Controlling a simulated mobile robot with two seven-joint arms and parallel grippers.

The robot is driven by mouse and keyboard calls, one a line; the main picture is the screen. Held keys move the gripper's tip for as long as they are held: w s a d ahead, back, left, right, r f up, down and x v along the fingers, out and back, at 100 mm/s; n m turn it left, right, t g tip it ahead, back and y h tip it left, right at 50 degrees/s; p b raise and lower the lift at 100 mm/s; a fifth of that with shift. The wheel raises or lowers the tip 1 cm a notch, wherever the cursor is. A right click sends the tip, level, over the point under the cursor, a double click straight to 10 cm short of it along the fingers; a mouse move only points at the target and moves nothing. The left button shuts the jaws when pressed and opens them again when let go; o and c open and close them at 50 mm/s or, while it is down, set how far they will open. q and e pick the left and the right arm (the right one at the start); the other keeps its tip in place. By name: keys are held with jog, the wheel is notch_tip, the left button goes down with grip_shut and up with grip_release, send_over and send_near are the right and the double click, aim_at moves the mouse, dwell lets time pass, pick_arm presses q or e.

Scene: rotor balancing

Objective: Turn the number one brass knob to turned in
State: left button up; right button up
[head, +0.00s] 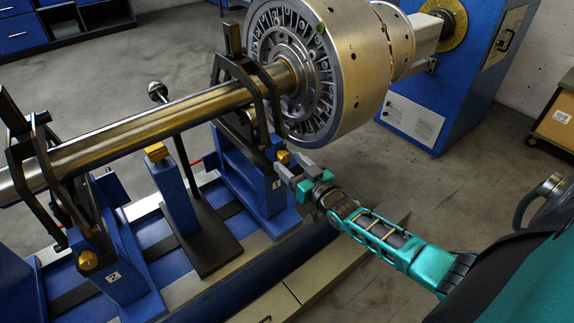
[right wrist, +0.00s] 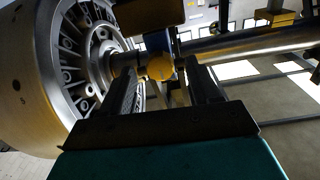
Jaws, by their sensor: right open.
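The number one brass knob (head: 283,157) is on the front of the blue pedestal (head: 265,190) that carries the label 1, below the black clamp of the shaft. My right gripper (head: 284,172) is open right in front of this knob. In the right wrist view the round knob (right wrist: 160,68) shows between the two fingers of the gripper (right wrist: 168,76), near their tips. I cannot tell whether the fingers touch it. My left gripper is not in view.
A steel shaft (head: 130,128) with a big rotor (head: 345,65) lies across the black supports. A second pedestal labelled 2 has its own brass knob (head: 88,260). A dark stand with a blue post (head: 173,190) is between the pedestals. A blue machine (head: 455,90) stands behind.

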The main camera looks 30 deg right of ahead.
jog(key=shift+w, duration=1.2)
jog(key=c, duration=1)
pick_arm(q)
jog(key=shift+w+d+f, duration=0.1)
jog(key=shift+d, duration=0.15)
pick_arm(e)
jog(key=shift+c, duration=0.2)
